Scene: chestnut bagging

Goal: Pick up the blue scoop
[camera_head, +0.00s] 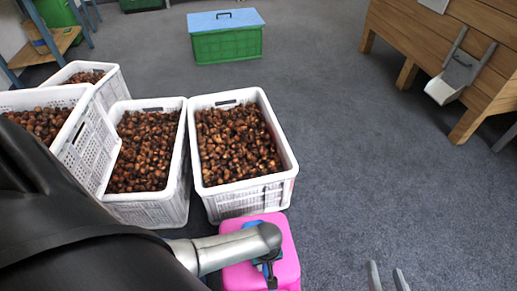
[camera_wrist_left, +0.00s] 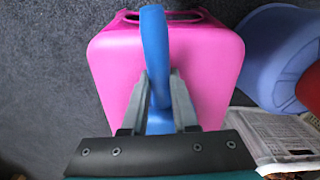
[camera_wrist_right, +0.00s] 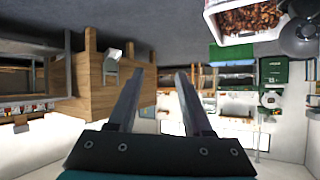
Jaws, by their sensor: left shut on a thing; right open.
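The blue scoop (camera_wrist_left: 154,45) shows as a blue handle in the left wrist view, passing between the fingers of my left gripper (camera_wrist_left: 160,88). The left gripper is shut on this handle, over a pink box-like stool (camera_wrist_left: 215,60). The rest of the scoop is largely hidden. In the head view my left gripper (camera_head: 268,262) is over the pink stool (camera_head: 290,262), with only a bit of blue showing. Whether the scoop touches the stool cannot be told. My right gripper (camera_head: 388,280) is open and empty, and its spread fingers show in the right wrist view (camera_wrist_right: 158,95).
White crates full of chestnuts (camera_head: 282,150) stand just beyond the pink stool. A green box with a blue lid (camera_head: 226,45) is at the back. A wooden bench (camera_head: 420,40) stands at right. A blue tub (camera_wrist_left: 270,50) is beside the stool. Grey floor at right is clear.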

